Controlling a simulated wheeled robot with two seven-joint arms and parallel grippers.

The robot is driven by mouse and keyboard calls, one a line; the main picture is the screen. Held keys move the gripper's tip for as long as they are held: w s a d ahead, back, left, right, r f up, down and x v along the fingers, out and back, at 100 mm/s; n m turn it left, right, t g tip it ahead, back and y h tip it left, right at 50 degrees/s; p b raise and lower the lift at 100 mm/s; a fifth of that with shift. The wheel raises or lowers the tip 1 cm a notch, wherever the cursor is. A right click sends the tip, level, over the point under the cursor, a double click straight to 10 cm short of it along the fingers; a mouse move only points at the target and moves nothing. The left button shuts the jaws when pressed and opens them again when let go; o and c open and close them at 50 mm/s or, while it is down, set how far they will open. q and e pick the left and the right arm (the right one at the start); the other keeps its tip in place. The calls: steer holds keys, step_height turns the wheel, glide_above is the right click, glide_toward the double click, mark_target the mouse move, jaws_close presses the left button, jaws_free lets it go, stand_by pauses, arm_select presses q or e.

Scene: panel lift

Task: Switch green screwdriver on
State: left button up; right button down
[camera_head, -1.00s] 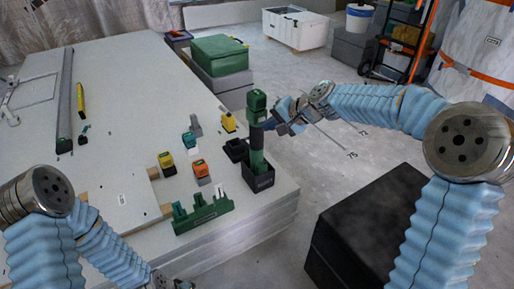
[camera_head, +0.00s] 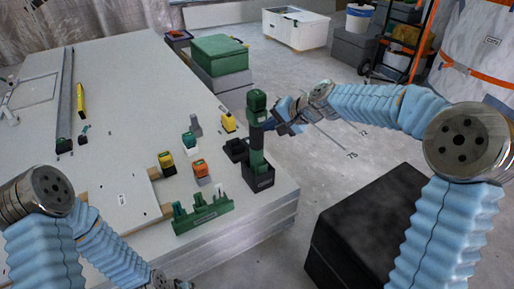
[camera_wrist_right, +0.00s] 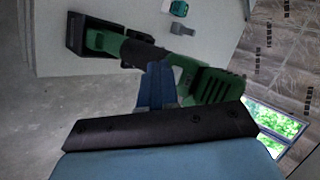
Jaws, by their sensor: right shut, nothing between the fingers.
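The green screwdriver (camera_head: 257,107) stands upright, battery end up, in a black holder (camera_head: 260,182) at the table's near right corner. It has a green top and a dark grip. My right gripper (camera_head: 268,125) is shut and empty, its blue fingertips at the right side of the grip, just below the green top. In the right wrist view the blue fingers (camera_wrist_right: 156,86) lie together against or very close to the screwdriver (camera_wrist_right: 205,84); I cannot tell whether they touch. Any switch is hidden. My left arm runs out at the bottom edge, its gripper out of view.
On the white table (camera_head: 110,130) are a yellow tool (camera_head: 166,161), an orange tool (camera_head: 201,168), a teal tool (camera_head: 189,140) and a green rack (camera_head: 203,215). A black box (camera_head: 365,225) stands on the floor at right. A green case (camera_head: 222,54) sits behind.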

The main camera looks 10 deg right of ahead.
stand_by(0.4)
steer(key=shift+w+a, duration=0.15)
steer(key=shift+w, duration=0.25)
steer(key=shift+w+p, duration=0.1)
steer(key=shift+p, duration=0.2)
steer(key=shift+s+b, duration=0.4)
steer(key=shift+s, duration=0.1)
steer(key=s+d+b, duration=0.2)
steer(key=s+b, duration=0.1)
steer(key=s, duration=0.2)
steer(key=shift+s+d+b, duration=0.2)
steer(key=shift+s+b, duration=0.15)
steer(key=shift+b, duration=0.05)
